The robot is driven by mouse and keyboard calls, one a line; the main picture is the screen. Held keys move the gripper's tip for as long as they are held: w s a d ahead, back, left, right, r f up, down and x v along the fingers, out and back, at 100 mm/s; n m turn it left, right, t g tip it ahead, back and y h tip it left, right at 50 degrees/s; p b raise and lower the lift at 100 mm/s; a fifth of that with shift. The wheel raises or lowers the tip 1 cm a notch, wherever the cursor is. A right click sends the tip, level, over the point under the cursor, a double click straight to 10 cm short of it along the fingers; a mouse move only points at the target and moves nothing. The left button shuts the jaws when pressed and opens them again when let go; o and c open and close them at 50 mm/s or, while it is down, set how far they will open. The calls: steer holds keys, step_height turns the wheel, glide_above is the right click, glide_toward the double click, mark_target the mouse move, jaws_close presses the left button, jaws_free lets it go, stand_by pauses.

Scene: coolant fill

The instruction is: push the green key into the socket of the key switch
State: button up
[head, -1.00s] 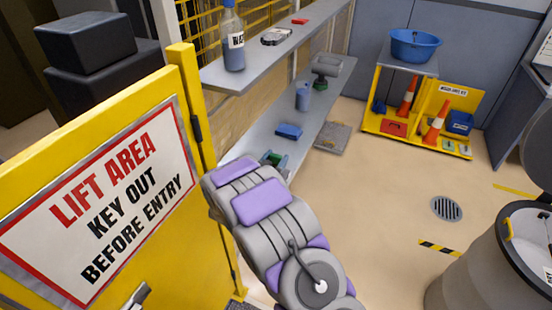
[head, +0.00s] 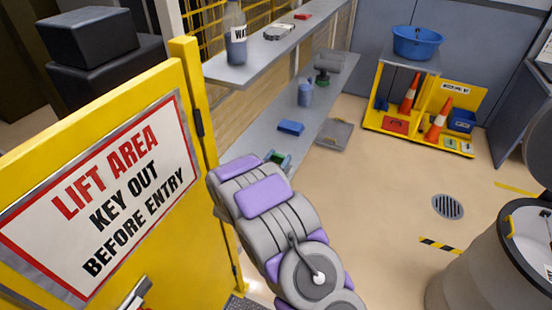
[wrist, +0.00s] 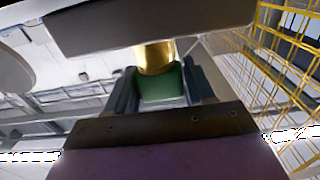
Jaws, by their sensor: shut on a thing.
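The green key (wrist: 162,88) is between the two dark fingers of my gripper (wrist: 162,76) in the wrist view. The gripper is shut on it. A brass-coloured round piece (wrist: 154,56) shows just beyond the green part, against a dark block (wrist: 150,28) across the top. I cannot tell if the brass piece is the key's shank or part of the switch, nor whether the key is in a socket. In the head view my forearm hides most of the gripper's area. A small green and grey thing (head: 279,158) shows just past it; I cannot tell what it is.
A yellow gate panel (head: 130,215) with a lift-area sign stands close at left. A grey shelf (head: 262,52) with a water bottle (head: 236,35) is behind my arm. A yellow mesh fence (wrist: 285,60) shows at right in the wrist view.

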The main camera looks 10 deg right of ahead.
steer(key=o, duration=1.2)
steer(key=shift+d, duration=0.4)
steer(key=shift+o, duration=0.2)
steer(key=shift+a, duration=0.1)
steer(key=shift+s+a, duration=0.15)
steer(key=shift+a, duration=0.05)
steer(key=p+v, duration=0.1)
steer(key=v, duration=1.6)
